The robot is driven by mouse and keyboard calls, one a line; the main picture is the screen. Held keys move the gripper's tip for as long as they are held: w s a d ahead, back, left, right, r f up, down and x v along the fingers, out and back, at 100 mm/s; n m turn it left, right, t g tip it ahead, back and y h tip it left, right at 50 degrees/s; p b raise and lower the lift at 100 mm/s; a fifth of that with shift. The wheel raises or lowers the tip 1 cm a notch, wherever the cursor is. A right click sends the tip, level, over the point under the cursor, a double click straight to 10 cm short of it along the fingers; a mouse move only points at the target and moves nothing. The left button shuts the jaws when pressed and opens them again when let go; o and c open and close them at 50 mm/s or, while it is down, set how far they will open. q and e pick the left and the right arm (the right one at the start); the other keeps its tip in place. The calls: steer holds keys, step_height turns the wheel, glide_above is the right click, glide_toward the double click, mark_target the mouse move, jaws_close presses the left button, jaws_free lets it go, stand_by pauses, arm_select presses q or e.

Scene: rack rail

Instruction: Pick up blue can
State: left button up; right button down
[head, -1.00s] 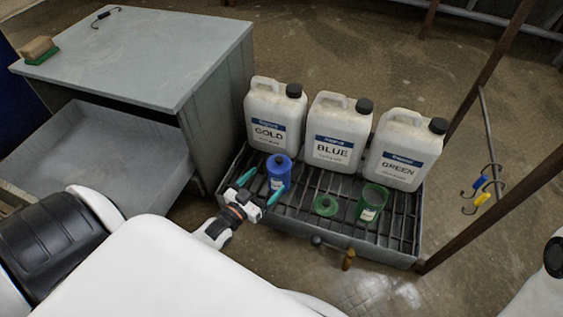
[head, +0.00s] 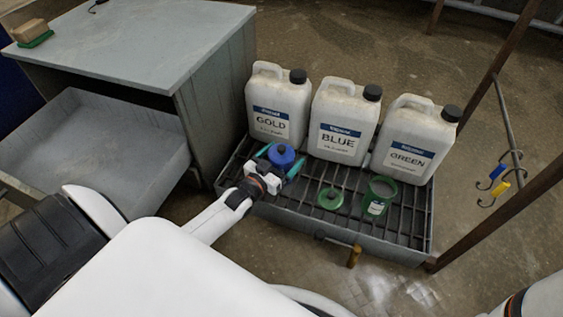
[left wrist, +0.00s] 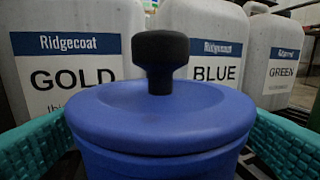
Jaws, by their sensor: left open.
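The blue can (head: 283,158) stands upright on the dark grated rack, in front of the white jug labelled GOLD. It has a blue lid with a black knob. My left gripper (head: 280,163) is open, with one teal finger on each side of the can. In the left wrist view the blue can (left wrist: 162,125) fills the middle, between the two teal fingers at the left and right edges. I cannot tell whether the fingers touch it. My right gripper is not in view.
White jugs labelled GOLD (head: 277,105), BLUE (head: 343,120) and GREEN (head: 413,140) stand along the rack's back. A green lid (head: 331,198) and an open green can (head: 380,193) sit right of the blue can. A grey cabinet (head: 130,40) with an open drawer stands left.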

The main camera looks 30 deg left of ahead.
arm_select(q)
steer(key=shift+c, duration=0.2)
steer(key=c, duration=1.2)
steer(key=shift+r, duration=0.1)
steer(key=shift+c, duration=1.1)
